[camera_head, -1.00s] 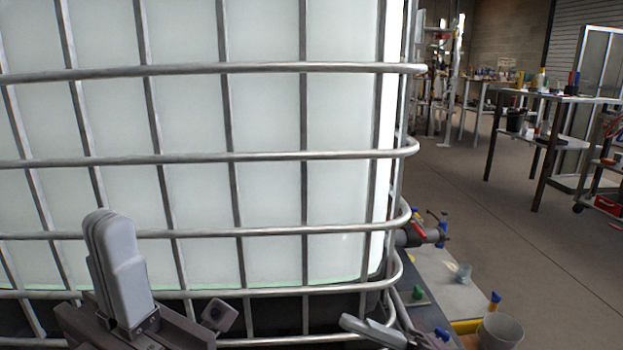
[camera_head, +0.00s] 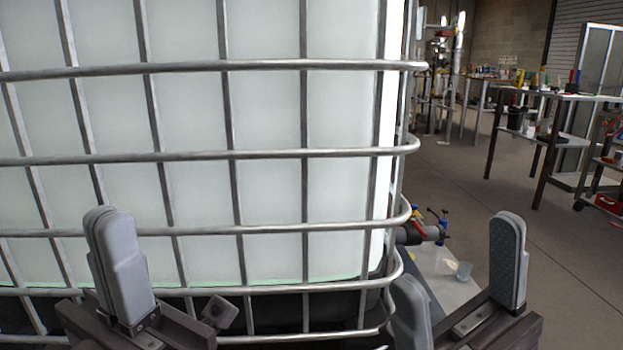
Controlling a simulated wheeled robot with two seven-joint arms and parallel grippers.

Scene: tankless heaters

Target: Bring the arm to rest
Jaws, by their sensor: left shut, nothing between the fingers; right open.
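My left gripper (camera_head: 122,262) is at the lower left, in front of the caged white tank. Its grey fingers are together with nothing between them. My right gripper (camera_head: 458,285) is at the lower right, beside the tank's corner. Its two grey fingers stand wide apart, and nothing is held between them. The lower parts of both arms are cut off by the bottom edge of the view.
A large white tank in a metal bar cage (camera_head: 265,156) fills the left and middle, close ahead. A valve with a red part (camera_head: 418,233) sticks out at its right corner. Work tables (camera_head: 560,95) stand behind; the floor (camera_head: 560,235) at right is open.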

